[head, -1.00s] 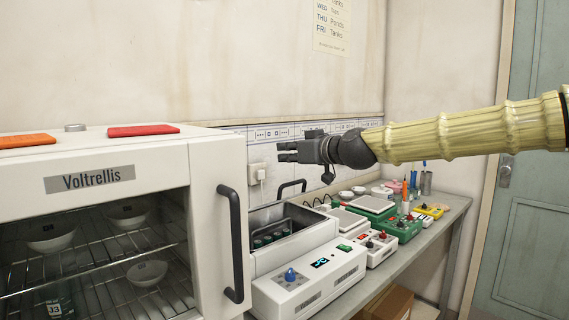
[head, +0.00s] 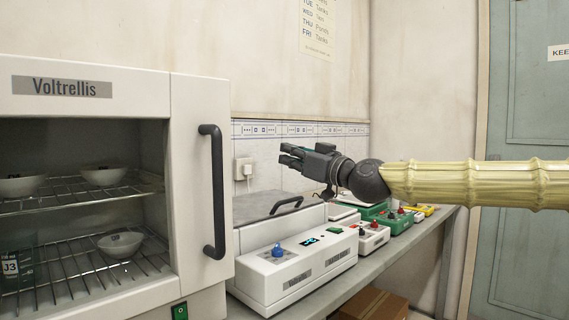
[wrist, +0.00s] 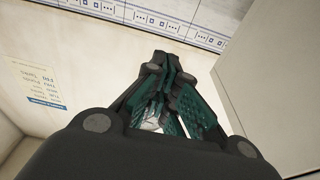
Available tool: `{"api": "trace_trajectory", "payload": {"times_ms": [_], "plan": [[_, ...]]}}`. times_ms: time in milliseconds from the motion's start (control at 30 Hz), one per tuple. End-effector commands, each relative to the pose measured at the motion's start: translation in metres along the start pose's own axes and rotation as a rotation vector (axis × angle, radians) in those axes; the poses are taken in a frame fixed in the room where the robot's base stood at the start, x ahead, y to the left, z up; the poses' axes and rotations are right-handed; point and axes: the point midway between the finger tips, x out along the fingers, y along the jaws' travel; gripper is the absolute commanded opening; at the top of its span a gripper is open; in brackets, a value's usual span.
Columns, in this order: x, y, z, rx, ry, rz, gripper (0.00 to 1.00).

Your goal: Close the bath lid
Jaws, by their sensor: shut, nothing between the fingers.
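The water bath (head: 296,270) is a white box with a blue knob and a small display on its front. Its grey lid (head: 256,205) lies flat, or nearly so, over the bath's top, with a dark handle (head: 287,204) on it. The bath's inside is hidden; I cannot tell whether the lid is fully seated. My gripper (head: 284,155) is shut and empty, above and behind the lid handle and apart from it. Its teal-padded fingers also show together in the wrist view (wrist: 165,68); the lid is not recognisable there.
The white Voltrellis oven (head: 90,180), with a dark door handle (head: 214,190), stands close on the left. Several small instruments (head: 375,222) line the bench to the right. A wall socket (head: 243,170) is behind the bath.

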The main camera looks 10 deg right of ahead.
Motion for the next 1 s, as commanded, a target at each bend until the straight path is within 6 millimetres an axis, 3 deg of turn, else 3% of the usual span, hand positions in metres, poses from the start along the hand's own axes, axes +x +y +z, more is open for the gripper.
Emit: {"api": "trace_trajectory", "payload": {"times_ms": [33, 400, 1000], "plan": [[-0.005, 0.001, 0.011, 0.002, 0.016, 0.001, 0.00], [-0.023, 0.001, 0.034, 0.001, 0.130, -0.001, 0.00], [-0.048, 0.002, 0.078, 0.000, 0.126, -0.001, 0.00]]}}
